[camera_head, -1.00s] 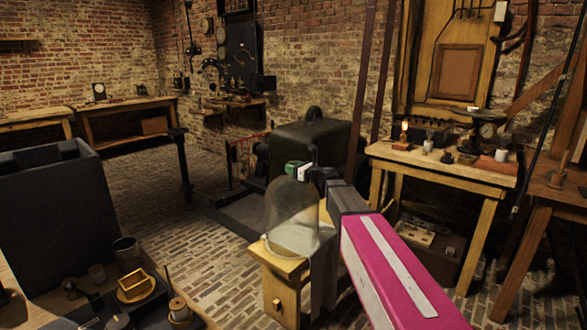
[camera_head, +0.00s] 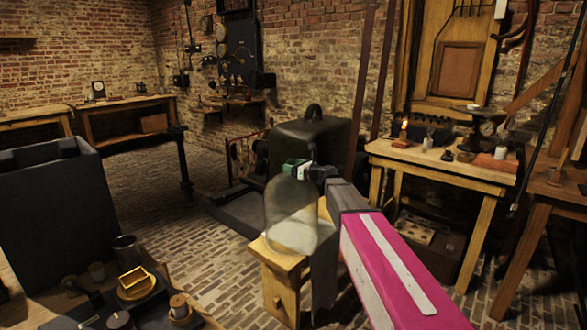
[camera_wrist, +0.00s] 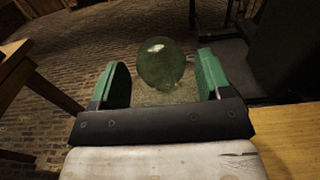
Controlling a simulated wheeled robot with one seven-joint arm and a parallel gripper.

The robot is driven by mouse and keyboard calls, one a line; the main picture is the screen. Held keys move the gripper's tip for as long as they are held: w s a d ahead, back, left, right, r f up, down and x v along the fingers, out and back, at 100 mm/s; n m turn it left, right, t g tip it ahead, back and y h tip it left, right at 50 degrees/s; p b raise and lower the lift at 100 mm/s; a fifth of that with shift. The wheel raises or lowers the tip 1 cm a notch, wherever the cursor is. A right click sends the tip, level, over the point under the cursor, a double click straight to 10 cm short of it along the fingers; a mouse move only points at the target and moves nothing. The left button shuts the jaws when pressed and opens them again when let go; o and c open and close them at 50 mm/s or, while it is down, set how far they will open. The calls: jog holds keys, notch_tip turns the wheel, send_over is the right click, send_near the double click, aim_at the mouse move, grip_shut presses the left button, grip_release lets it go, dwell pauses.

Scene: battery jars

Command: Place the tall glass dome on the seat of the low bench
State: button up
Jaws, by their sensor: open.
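The tall glass dome (camera_head: 291,222) is clear and stands upright over the wooden low bench (camera_head: 280,290). Its lower rim appears to rest on the seat, though the exact contact is hard to make out through the glass. My gripper (camera_head: 297,169) is at the top of the dome, with its green fingers spread. In the wrist view my gripper (camera_wrist: 161,80) is open, and the rounded dome (camera_wrist: 160,62) shows between the two fingers, with gaps on both sides. My arm hides the right side of the bench.
A dark green domed case (camera_head: 310,148) stands just behind the bench. A wooden table (camera_head: 440,166) with a candle and scales is to the right. A dark bin (camera_head: 60,215) and a tray of small parts (camera_head: 135,300) are at the left. Brick floor lies clear between them.

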jog(key=v, duration=1.2)
jog(key=s+d+f+n+g+h, duration=0.1)
jog(key=s+f+n+g+h, duration=0.2)
jog(key=s+f+n, duration=0.5)
jog(key=s+d+f+n+g+h, duration=0.2)
jog(key=s+f+n+g+h, duration=0.25)
jog(key=f, duration=0.65)
jog(key=s+d+f+n+g+h, duration=0.3)
jog(key=s+d+f+n+h, duration=0.3)
jog(key=s+d+f+n, duration=0.4)
jog(key=s+n, duration=0.3)
jog(key=shift+s+f+h, duration=0.15)
jog(key=shift+s+h, duration=0.2)
jog(key=shift+s, duration=0.05)
